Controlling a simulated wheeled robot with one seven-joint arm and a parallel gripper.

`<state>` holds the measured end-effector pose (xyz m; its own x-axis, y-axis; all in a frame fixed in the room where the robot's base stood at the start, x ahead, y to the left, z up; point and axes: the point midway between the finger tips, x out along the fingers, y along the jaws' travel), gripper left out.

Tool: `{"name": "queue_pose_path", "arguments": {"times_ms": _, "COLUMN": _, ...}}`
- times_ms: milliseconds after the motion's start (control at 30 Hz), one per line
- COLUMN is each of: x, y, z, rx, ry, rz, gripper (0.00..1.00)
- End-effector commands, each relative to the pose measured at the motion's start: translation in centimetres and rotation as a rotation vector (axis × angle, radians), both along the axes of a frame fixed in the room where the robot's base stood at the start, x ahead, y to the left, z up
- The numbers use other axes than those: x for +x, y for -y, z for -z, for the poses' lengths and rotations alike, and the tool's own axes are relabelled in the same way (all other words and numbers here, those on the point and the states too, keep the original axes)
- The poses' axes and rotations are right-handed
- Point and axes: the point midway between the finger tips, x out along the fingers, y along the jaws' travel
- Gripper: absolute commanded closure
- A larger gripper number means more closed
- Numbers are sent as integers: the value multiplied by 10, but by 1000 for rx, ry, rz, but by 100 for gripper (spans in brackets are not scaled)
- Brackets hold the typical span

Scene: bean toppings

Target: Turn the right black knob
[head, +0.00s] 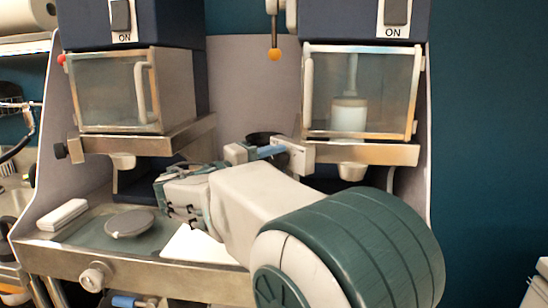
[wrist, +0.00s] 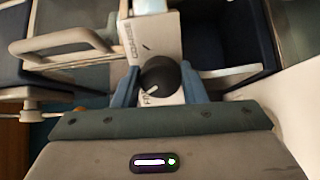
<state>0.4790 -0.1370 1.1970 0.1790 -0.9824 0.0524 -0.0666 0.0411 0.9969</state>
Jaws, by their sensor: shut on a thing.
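The right black knob (wrist: 160,77) is in the middle of the wrist view, round with a white pointer line. It sits on a pale plate (wrist: 150,35) marked COARSE and FINE. My gripper (wrist: 161,86) has one blue finger on each side of the knob and is shut on it. In the head view my gripper (head: 277,151) is at the left end of the right machine's metal ledge (head: 365,153), and the knob there is hidden behind it. The left black knob (head: 60,150) is on the left machine's ledge, clear of my gripper.
Two machines with clear-fronted boxes stand side by side, the left box (head: 115,95) and the right box (head: 335,85). A white cylinder (head: 348,116) is inside the right box. A grey disc (head: 130,223) and a white block (head: 62,215) lie on the lower counter.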

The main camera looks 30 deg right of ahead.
Motion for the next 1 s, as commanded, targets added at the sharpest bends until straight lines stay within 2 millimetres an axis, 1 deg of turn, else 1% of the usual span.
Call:
{"name": "queue_pose_path", "arguments": {"times_ms": 200, "x": -1, "y": 0, "z": 1, "rx": -22, "ry": -132, "rz": 3, "gripper": 84}}
{"name": "queue_pose_path", "arguments": {"times_ms": 400, "x": 0, "y": 0, "z": 1, "rx": -35, "ry": -201, "rz": 3, "gripper": 84}}
{"name": "queue_pose_path", "arguments": {"times_ms": 967, "x": 0, "y": 0, "z": 3, "rx": -40, "ry": -233, "rz": 2, "gripper": 84}}
{"name": "queue_pose_path", "arguments": {"times_ms": 1000, "x": 0, "y": 0, "z": 3, "rx": -40, "ry": -233, "rz": 2, "gripper": 59}}
